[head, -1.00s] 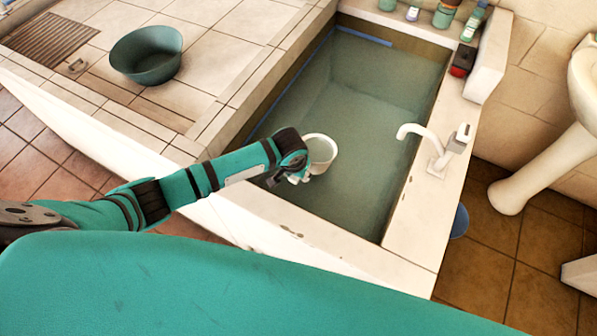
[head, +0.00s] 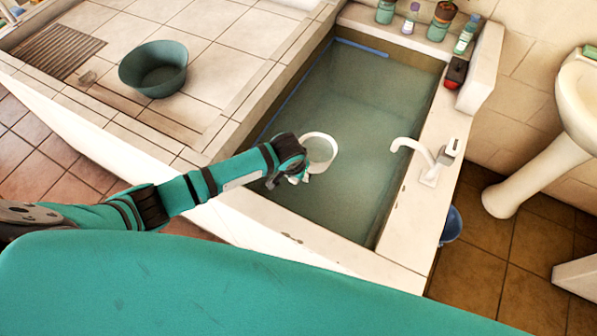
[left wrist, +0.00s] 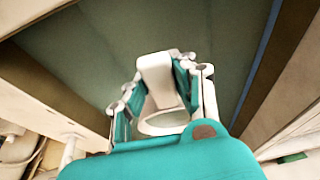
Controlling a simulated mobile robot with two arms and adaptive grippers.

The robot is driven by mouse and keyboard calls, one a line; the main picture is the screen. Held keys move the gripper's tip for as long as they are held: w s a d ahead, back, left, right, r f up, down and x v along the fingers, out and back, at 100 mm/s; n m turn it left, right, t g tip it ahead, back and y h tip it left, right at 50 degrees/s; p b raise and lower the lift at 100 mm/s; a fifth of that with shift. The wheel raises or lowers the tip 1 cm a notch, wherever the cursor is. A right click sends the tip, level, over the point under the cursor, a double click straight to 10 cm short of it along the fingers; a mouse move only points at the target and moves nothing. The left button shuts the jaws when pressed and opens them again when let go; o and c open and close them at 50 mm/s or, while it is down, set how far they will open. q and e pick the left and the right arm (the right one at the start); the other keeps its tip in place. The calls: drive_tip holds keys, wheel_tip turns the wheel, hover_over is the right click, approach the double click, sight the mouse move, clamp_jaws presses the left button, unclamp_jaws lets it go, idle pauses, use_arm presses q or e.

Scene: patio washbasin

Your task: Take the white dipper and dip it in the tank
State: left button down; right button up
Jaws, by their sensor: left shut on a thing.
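The white dipper (head: 331,146) is at the tank's near left part, its round rim facing up. Water colour shows inside the rim and little of its outer wall is visible, so it appears sunk in the water up to about the rim. My left gripper (head: 298,172) is low over the tank, shut on the dipper. In the left wrist view, the fingers (left wrist: 158,78) close on both sides of the dipper's white handle (left wrist: 155,72). The tank (head: 375,110) is full of greenish water. My right gripper is not in view.
A white tap (head: 428,158) reaches over the tank's right edge. A green basin (head: 153,70) stands on the tiled ledge at left. Bottles and a pot (head: 440,20) line the back ledge, with a red and black item (head: 455,72) nearby. A pedestal sink (head: 545,165) stands at right.

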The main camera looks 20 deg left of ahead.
use_arm(q)
drive_tip(key=shift+t, duration=0.4)
wheel_tip(320, 180, up, 9)
drive_tip(key=p, duration=0.8)
drive_tip(key=shift+r, duration=0.15)
drive_tip(key=shift+r+p, duration=0.45)
drive_tip(key=shift+r, duration=2.05)
drive_tip(key=shift+w, duration=0.1)
